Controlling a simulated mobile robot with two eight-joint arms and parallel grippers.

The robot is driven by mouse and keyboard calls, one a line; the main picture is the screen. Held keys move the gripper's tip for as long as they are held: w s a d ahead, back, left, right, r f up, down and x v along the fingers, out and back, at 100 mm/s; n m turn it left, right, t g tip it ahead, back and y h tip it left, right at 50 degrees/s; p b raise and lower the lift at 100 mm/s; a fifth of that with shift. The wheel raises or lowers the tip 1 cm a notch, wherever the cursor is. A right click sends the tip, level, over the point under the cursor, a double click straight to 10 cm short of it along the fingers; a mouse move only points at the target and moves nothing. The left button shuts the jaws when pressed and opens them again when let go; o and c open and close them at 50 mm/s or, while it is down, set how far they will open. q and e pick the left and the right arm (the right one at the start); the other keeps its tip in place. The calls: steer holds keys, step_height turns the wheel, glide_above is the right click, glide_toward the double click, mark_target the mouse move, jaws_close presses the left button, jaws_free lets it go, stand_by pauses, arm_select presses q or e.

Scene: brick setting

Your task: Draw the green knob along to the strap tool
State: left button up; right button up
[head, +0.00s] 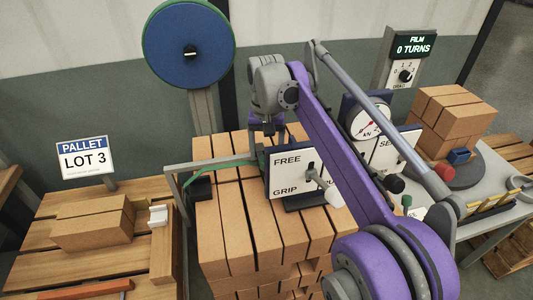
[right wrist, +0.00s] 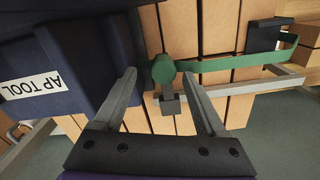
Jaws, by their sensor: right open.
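The green knob (right wrist: 163,68) stands between the fingertips of my open right gripper (right wrist: 159,75) in the right wrist view, with a gap on each side. A green strap (right wrist: 230,62) runs from it to the right; the strap also shows in the head view (head: 228,161). In the head view the right gripper (head: 269,128) hangs over the brick stack and hides most of the knob. The strap tool (right wrist: 65,60), a dark blue box with a partly cut-off label, is just left of the knob in the wrist view. My left gripper is not seen.
A FREE/GRIP panel (head: 290,172) with a lever is right of the right gripper, on the brick stack (head: 232,225). A grey bracket (head: 178,185) is at its left. A gauge (head: 365,118) and a side table (head: 480,190) lie behind my right arm.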

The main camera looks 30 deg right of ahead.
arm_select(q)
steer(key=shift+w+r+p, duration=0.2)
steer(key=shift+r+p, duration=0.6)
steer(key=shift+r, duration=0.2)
arm_select(e)
step_height(320, 180, up, 10)
steer(key=shift+f, duration=0.15)
steer(key=shift+f, duration=0.1)
